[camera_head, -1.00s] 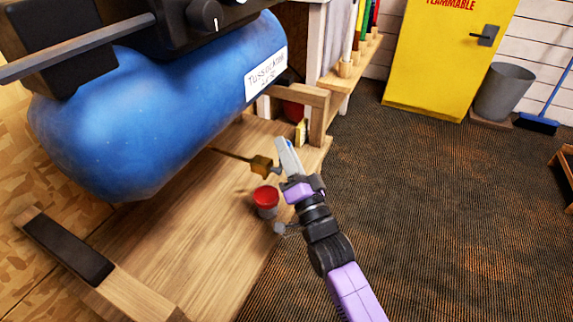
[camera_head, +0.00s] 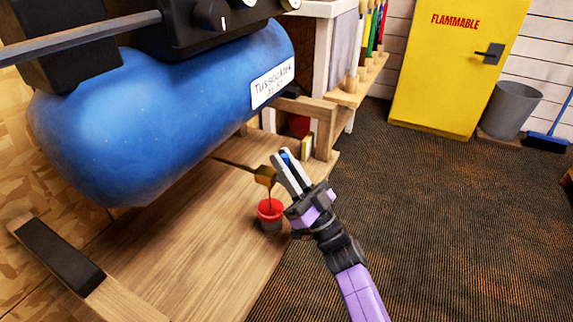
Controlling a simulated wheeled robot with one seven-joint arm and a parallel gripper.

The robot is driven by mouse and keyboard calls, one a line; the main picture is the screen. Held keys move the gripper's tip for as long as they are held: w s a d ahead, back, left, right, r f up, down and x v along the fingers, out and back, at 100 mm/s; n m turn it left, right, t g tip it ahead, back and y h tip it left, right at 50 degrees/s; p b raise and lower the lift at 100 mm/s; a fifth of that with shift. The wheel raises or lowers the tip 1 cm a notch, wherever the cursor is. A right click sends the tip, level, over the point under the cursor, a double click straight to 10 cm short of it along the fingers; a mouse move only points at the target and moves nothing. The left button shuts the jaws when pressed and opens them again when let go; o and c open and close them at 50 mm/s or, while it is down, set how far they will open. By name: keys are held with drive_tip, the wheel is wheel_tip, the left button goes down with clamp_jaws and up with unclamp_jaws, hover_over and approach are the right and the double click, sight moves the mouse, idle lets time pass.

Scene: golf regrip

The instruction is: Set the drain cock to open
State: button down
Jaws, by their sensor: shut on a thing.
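The drain cock (camera_head: 264,175) is a small brass block at the end of a thin pipe from under the blue tank (camera_head: 170,110). My gripper (camera_head: 284,158) is just right of and above the brass block, its pale fingers pointing up and left. A small blue piece shows between the fingertips, and the fingers are shut on it; it looks like the cock's handle, mostly hidden by the fingers. A thin dark line runs from the brass block down into a red-rimmed cup (camera_head: 270,211) below it.
The tank stands over a wooden board (camera_head: 190,255) with a wooden post (camera_head: 323,130) at its far end. A yellow cabinet (camera_head: 450,70), a grey bin (camera_head: 510,108) and a blue broom (camera_head: 545,141) stand behind.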

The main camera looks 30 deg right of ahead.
drive_tip(key=shift+s+a+n+g+y, duration=0.1)
drive_tip(key=shift+n+g+y, duration=0.1)
drive_tip(key=shift+n+y, duration=0.35)
drive_tip(key=shift+s+a+n+g+y, duration=0.1)
drive_tip(key=shift+n+g+y, duration=0.1)
drive_tip(key=shift+n+y, duration=0.35)
drive_tip(key=c, duration=1.4)
unclamp_jaws()
drive_tip(key=shift+w, duration=0.1)
drive_tip(key=shift+p+v, duration=0.6)
drive_tip(key=shift+v, duration=3.35)
